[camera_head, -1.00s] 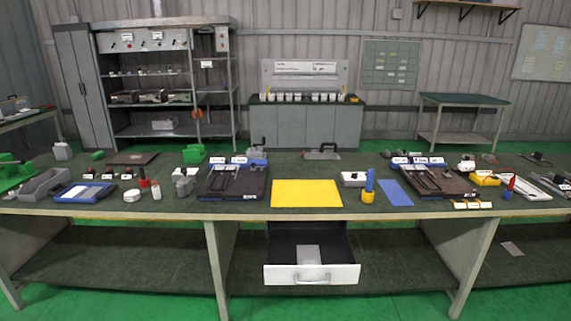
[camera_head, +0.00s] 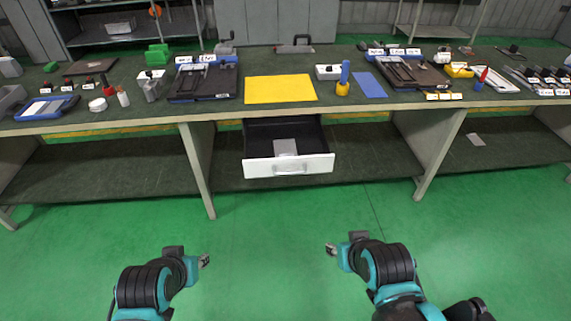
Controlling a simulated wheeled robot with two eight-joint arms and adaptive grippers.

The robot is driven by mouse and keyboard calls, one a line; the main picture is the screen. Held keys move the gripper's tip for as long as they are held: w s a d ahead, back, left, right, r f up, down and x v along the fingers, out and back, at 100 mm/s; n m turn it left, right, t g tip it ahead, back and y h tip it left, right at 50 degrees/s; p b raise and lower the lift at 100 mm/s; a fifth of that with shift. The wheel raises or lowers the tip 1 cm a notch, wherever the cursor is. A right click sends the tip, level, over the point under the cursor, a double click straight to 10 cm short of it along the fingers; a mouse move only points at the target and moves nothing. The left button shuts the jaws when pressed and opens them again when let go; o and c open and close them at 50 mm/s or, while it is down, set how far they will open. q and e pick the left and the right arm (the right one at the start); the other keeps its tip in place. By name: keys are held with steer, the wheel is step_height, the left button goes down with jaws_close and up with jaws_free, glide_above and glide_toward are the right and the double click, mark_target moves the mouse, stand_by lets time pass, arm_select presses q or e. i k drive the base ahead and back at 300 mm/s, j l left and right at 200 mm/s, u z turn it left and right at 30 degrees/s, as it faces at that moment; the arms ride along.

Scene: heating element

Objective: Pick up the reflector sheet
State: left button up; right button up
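A flat light-grey sheet (camera_head: 285,147), which looks like the reflector sheet, lies inside the open drawer (camera_head: 290,166) under the bench. The drawer has a white front with a handle and a dark interior. A similar small grey sheet (camera_head: 475,140) lies on the lower shelf at right; I cannot tell for sure which is the reflector. My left gripper (camera_head: 205,261) and my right gripper (camera_head: 331,249) are over the green floor in front of the bench, apart from both sheets. No object shows in either. They are too small to tell if open or shut.
The bench top (camera_head: 345,109) carries a yellow mat (camera_head: 281,89), a blue mat (camera_head: 370,85), a black tray fixture (camera_head: 203,82) and many small parts. Bench legs (camera_head: 197,172) stand either side of the drawer. The green floor (camera_head: 280,225) before the drawer is clear.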

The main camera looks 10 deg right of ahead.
mark_target(283, 148)
steer(key=i+l+z, duration=0.25)
steer(key=i, duration=0.35)
steer(key=i+j+z, duration=0.1)
steer(key=i+z, duration=0.2)
steer(key=i, duration=0.35)
